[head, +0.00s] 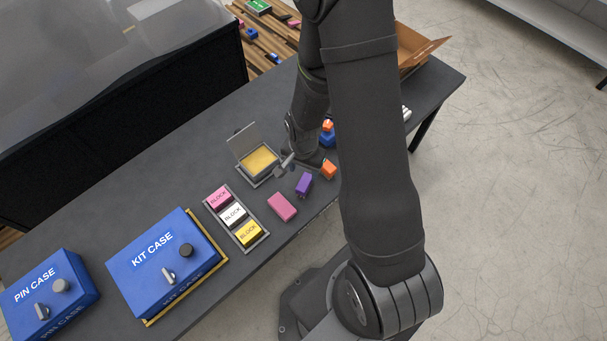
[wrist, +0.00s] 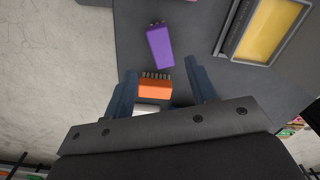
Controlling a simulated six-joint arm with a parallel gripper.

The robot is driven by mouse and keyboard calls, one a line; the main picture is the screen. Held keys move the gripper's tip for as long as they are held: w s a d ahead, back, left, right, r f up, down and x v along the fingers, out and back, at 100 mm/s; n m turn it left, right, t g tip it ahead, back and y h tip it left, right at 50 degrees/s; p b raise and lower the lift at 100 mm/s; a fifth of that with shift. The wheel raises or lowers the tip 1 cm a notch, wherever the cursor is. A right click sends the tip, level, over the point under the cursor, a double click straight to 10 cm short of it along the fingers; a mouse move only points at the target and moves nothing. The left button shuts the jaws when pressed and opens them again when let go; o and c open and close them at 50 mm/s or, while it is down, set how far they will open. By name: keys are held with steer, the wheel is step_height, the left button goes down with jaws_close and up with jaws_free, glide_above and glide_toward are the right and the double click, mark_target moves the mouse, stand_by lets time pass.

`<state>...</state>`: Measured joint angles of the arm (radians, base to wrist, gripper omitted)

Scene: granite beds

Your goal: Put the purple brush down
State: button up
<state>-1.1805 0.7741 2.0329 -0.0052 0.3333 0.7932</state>
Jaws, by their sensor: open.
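The purple brush (head: 303,184) lies on the dark table, between a pink block and an orange brush. In the wrist view the purple brush (wrist: 160,47) lies beyond my fingertips, apart from them. My gripper (wrist: 163,84) is open, with its two blue-grey fingers spread. The orange brush (wrist: 155,88) shows between the fingers, bristles toward the purple brush; I cannot tell how far below the fingers it is. In the head view my gripper (head: 287,165) is partly hidden by my arm, near the orange brush (head: 328,169).
An open-lidded box with a yellow inside (head: 249,173) stands close to my gripper. A tray (head: 263,236) holds pink, white and yellow blocks. A pink block (head: 282,207) lies loose. Blue cases (head: 165,260) stand at the left. A cardboard box (head: 420,52) is at the far end.

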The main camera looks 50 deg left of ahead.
steer(key=shift+r, duration=1)
